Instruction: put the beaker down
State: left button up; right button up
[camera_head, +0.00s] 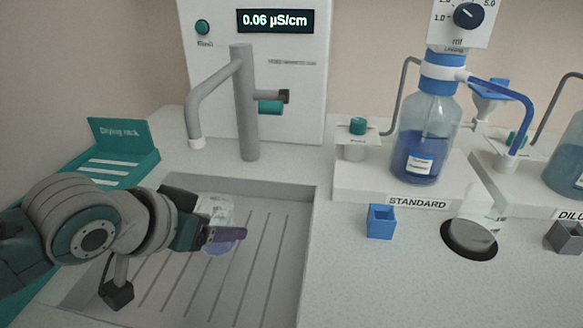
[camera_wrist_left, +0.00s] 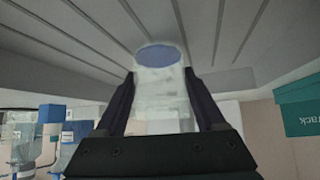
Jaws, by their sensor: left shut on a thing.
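A clear glass beaker (camera_head: 216,209) with a bluish base is held over the grey ribbed sink basin (camera_head: 262,262). My left gripper (camera_head: 212,230) is shut around the beaker's sides. In the left wrist view the beaker (camera_wrist_left: 160,85) sits between the two dark fingers, its bluish end towards the ribbed floor. I cannot tell whether its base touches the basin floor. Part of the beaker is hidden by the gripper in the head view. My right gripper is not in view.
A grey tap (camera_head: 243,105) stands behind the basin, its spout left of centre. A teal drying rack (camera_head: 125,150) is at the back left. Another clear vessel (camera_head: 475,222) stands on a dark round pad below the blue STANDARD bottle (camera_head: 425,130). A blue holder (camera_head: 381,221) is nearby.

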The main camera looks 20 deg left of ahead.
pick_arm(q)
jog(key=o, duration=1.3)
jog(key=shift+f, duration=0.1)
jog(key=shift+s+r+p, duration=0.2)
jog(key=shift+r+p, duration=0.1)
jog(key=shift+r, duration=0.15)
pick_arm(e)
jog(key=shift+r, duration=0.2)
pick_arm(q)
jog(key=p+v, duration=0.3)
jog(key=v, duration=0.8)
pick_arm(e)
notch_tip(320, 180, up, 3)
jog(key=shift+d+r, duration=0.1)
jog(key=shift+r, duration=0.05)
pick_arm(q)
jog(key=s+d+g, duration=0.1)
jog(key=s+d, duration=0.1)
jog(key=s, duration=0.2)
jog(key=s+d+m+g, duration=0.1)
jog(key=s+d+g, duration=0.1)
jog(key=s, duration=0.2)
jog(key=s+d+g, duration=0.2)
jog(key=s, duration=0.2)
jog(key=shift+s+d+f+m, duration=0.15)
jog(key=shift+s+d+m, duration=0.1)
jog(key=shift+s+m, duration=0.1)
